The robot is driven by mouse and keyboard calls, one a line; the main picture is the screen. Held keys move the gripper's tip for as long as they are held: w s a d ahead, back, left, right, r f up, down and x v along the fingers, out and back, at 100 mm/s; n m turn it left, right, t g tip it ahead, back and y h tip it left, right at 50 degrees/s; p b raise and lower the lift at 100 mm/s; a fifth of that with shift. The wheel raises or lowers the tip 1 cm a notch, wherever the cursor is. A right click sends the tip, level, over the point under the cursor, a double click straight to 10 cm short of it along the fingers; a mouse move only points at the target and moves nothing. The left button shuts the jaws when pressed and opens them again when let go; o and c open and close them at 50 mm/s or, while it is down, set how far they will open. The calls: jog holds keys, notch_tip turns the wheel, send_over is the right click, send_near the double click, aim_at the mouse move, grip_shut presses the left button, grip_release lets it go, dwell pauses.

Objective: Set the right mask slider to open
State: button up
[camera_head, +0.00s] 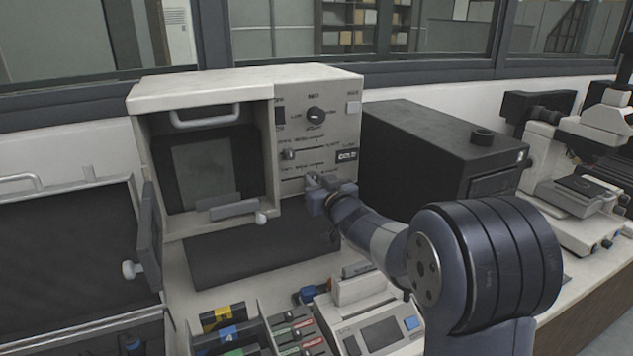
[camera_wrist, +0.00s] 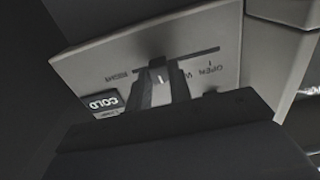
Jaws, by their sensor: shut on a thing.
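The control panel of the pale press (camera_head: 318,125) carries two horizontal slider slots. The lower slot (camera_wrist: 200,53) runs across the wrist view, with lettering reading RIGHT and OPEN, upside down there; OPEN is toward the right of that view. My gripper (camera_head: 318,184) is at this lower slot in the head view. In the wrist view its two dark fingers (camera_wrist: 161,90) are shut on the slider knob (camera_wrist: 160,76), left of the OPEN lettering. The fingers hide most of the knob. The upper slider knob (camera_head: 289,155) sits at the left of its slot.
A black box (camera_head: 430,145) stands close to the right. A small device (camera_head: 380,330) and trays lie below.

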aim_at(285, 179)
grip_shut()
jog(key=a+b, duration=0.1)
jog(key=s+a+b, duration=0.1)
jog(key=a+b, duration=0.1)
jog(key=s+a+b, duration=0.1)
jog(key=b, duration=0.1)
jog(key=shift+a+f, duration=0.2)
jog(key=shift+a, duration=0.2)
jog(key=shift+s+a+r+b, duration=0.2)
jog(key=shift+a+b, duration=0.2)
jog(key=shift+a, duration=0.15)
jog(key=o, duration=0.7)
grip_release()
jog(key=shift+s+a, duration=0.1)
jog(key=shift+a, duration=0.1)
jog(key=shift+o, duration=0.5)
jog(key=shift+d, duration=0.1)
